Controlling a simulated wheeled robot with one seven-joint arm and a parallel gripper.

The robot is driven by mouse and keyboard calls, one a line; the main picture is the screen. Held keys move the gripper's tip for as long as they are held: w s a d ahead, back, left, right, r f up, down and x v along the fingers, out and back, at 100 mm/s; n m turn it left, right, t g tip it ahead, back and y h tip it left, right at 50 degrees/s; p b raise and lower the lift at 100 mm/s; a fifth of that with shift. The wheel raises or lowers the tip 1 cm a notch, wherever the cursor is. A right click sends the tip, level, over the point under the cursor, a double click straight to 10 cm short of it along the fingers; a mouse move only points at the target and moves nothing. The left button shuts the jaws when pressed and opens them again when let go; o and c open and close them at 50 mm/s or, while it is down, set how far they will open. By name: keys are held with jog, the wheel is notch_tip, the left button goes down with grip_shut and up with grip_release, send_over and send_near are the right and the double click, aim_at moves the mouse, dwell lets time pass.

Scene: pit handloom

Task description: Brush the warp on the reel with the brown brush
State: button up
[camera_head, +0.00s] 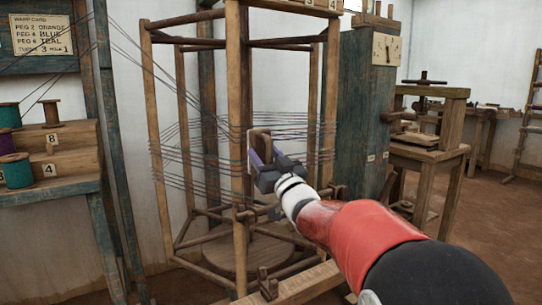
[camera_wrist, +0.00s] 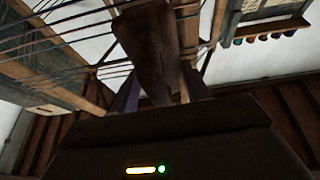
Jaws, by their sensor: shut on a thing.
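The reel (camera_head: 152,130) is a tall wooden frame in the head view, with dark warp threads (camera_head: 205,165) wound around its posts at mid height. My gripper (camera_head: 258,160) is at the front of the reel, beside a near upright post and at the height of the threads. It is shut on the brown brush (camera_head: 262,139), whose wooden body rises from between the fingers. In the wrist view the brush (camera_wrist: 150,45) stands between the two fingers, with threads running behind or beside it. Whether the bristles touch the threads cannot be told.
Thread spools (camera_head: 16,170) stand on a stepped rack at the left, below a warp card (camera_head: 42,34). A dark blue cabinet (camera_head: 362,110) stands close to the reel's right. A wooden bench (camera_head: 430,150) is farther right. Open floor (camera_head: 500,230) lies at the right.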

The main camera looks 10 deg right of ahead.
jog(key=shift+w+a, duration=0.1)
jog(key=shift+w, duration=0.2)
jog(key=w+d+p, duration=0.4)
jog(key=d, duration=0.8)
jog(key=w+d+p, duration=0.4)
jog(key=d, duration=0.8)
jog(key=s+a+b, duration=0.2)
jog(key=a+b, duration=0.2)
jog(key=a, duration=0.3)
jog(key=s+a+b, duration=0.3)
jog(key=a+b, duration=0.2)
jog(key=a, duration=0.3)
jog(key=s+a+b, duration=0.2)
jog(key=a+b, duration=0.2)
jog(key=a, duration=0.3)
jog(key=shift+s+a+f+b, duration=0.1)
jog(key=shift+s+a+b, duration=0.25)
jog(key=shift+a+b, duration=0.05)
jog(key=shift+s+a, duration=0.15)
jog(key=shift+a, duration=0.45)
jog(key=s+d+b, duration=0.2)
jog(key=s+d, duration=0.1)
jog(key=s, duration=0.6)
jog(key=shift+s, duration=0.3)
